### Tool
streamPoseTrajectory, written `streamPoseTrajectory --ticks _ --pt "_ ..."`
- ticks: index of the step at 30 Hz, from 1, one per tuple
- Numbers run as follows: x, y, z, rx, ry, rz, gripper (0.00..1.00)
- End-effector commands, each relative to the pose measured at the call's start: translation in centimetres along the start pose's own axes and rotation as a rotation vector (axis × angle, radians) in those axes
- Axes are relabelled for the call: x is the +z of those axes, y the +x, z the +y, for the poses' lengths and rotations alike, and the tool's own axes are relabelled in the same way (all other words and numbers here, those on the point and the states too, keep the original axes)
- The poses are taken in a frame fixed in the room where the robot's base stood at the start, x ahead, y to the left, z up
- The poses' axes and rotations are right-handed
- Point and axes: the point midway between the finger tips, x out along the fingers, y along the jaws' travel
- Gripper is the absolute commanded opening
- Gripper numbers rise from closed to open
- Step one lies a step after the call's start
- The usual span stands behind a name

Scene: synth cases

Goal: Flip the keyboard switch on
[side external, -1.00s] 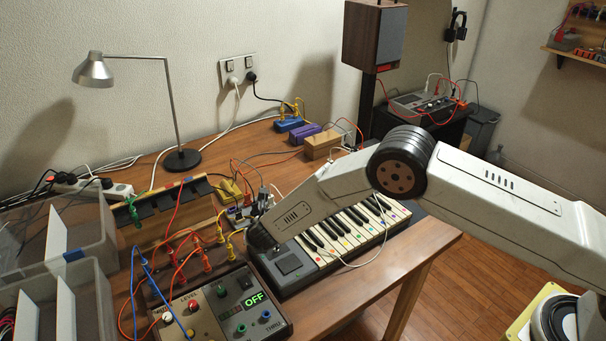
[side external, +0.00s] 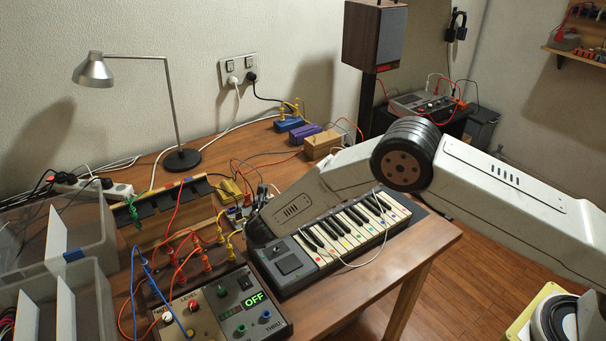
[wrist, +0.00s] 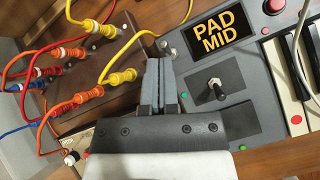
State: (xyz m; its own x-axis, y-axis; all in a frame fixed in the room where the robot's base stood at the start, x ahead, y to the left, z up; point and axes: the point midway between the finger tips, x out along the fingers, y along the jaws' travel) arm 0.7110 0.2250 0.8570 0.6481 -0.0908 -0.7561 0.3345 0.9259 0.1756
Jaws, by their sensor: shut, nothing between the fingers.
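The keyboard (side external: 345,232) lies on the wooden table, with its grey control panel at its left end. In the wrist view, the keyboard switch (wrist: 213,86) is a small metal toggle on a dark plate, right of my fingers. Its on or off position I cannot tell. Above it, the keyboard's display (wrist: 218,38) is lit and reads "PAD MID". My gripper (wrist: 161,62) is shut and empty, over the panel's left edge, with a gap between it and the toggle. In the side view my arm hides most of the gripper.
A control box (side external: 225,305) with a display reading "OFF" stands left of the keyboard. Red, orange, yellow and blue cables (wrist: 85,95) crowd the area left of my fingers. A loose white cable crosses the keys. Clear bins (side external: 75,255) stand farther left.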

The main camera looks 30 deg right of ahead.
Motion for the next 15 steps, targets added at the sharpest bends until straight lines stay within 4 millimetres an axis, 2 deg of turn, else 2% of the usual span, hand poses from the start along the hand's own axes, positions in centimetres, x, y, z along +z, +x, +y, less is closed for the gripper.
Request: streamPoseTrajectory --ticks 5,15 --pt "1.0 -0.9 0.5 0.001 0.002 -0.002 0.00" --pt "4.1 -4.0 1.9 0.002 0.003 -0.002 0.00"
